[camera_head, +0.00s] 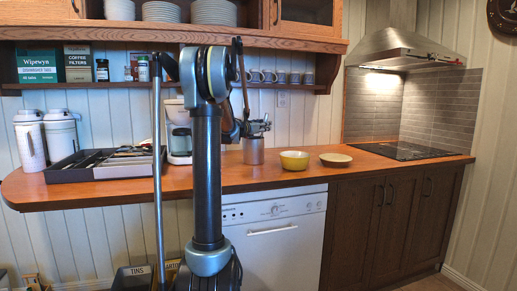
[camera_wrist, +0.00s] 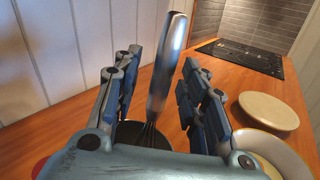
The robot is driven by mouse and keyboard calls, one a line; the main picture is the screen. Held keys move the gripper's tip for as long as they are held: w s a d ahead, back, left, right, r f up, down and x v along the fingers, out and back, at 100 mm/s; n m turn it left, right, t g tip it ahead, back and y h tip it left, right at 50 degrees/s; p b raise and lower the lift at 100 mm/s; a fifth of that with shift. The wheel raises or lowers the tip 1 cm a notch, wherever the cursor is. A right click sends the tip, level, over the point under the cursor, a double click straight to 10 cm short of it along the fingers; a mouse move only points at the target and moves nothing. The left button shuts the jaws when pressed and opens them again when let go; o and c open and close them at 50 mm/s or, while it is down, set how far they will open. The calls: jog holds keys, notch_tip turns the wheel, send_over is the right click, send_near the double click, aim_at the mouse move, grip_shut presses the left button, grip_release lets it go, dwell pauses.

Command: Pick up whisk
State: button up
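The whisk shows in the wrist view as a shiny metal handle (camera_wrist: 167,62), leaning slightly, with thin wires running down into a round container (camera_wrist: 131,135). In the head view the steel container (camera_head: 253,151) stands on the counter; I cannot make out the whisk there. My gripper (camera_wrist: 160,78) is open, with one finger pad on each side of the handle and gaps on both sides. In the head view my gripper (camera_head: 257,126) is just above the container. The whisk's lower end is hidden by the container and my gripper.
On the wooden counter (camera_head: 331,176), a yellow bowl (camera_head: 294,161) and a shallow tan dish (camera_head: 336,160) stand right of the container. A coffee maker (camera_head: 179,140) and a utensil tray (camera_head: 70,174) are to the left.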

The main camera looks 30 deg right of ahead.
jog(key=shift+w+d, duration=0.1)
jog(key=shift+d, duration=0.2)
grip_shut()
